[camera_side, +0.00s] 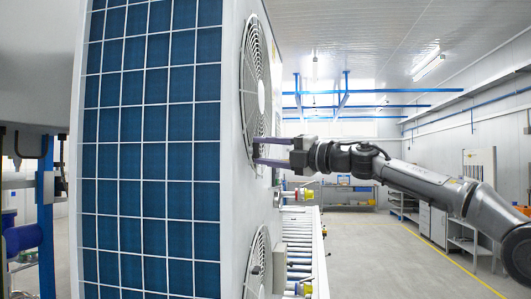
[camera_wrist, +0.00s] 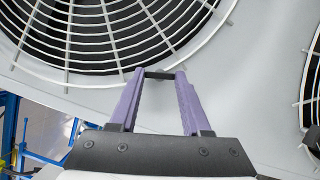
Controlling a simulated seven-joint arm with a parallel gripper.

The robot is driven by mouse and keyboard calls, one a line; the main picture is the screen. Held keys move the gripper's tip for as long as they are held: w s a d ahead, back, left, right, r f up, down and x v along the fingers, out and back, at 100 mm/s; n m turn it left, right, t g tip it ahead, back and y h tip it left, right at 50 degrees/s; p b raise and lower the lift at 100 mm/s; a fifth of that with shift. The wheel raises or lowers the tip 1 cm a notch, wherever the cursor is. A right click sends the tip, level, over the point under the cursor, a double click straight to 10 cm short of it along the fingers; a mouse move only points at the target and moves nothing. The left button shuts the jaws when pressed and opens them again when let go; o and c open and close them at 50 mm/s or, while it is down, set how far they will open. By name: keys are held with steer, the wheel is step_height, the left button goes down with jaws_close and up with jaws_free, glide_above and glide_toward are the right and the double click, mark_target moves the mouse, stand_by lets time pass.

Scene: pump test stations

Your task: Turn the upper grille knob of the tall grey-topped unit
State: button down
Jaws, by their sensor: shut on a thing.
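The tall unit (camera_side: 230,200) is a pale cabinet with a blue gridded side, and its top is out of view. Its upper round grille (camera_side: 252,75) is on the right-hand face and fills the top of the wrist view (camera_wrist: 110,40). My gripper (camera_side: 256,151) reaches in level from the right, its purple fingers at the lower part of the upper grille. In the wrist view, my gripper's fingertips (camera_wrist: 160,74) are shut on a small dark bar at the grille's lower rim, which appears to be the knob (camera_wrist: 160,75). Its turn angle cannot be told.
A lower grille (camera_side: 257,265) sits below and shows at the right edge of the wrist view (camera_wrist: 313,90). Fittings with yellow and red parts (camera_side: 298,195) stick out beside the unit. The floor (camera_side: 380,250) at right is open, with benches behind.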

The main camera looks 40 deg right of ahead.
steer(key=shift+r+m, duration=0.1)
steer(key=shift+m, duration=0.7)
steer(key=shift+m+g, duration=0.3)
steer(key=shift+c, duration=1.8)
jaws_free()
steer(key=shift+s, duration=0.1)
steer(key=v, duration=1.3)
steer(key=shift+s, duration=0.35)
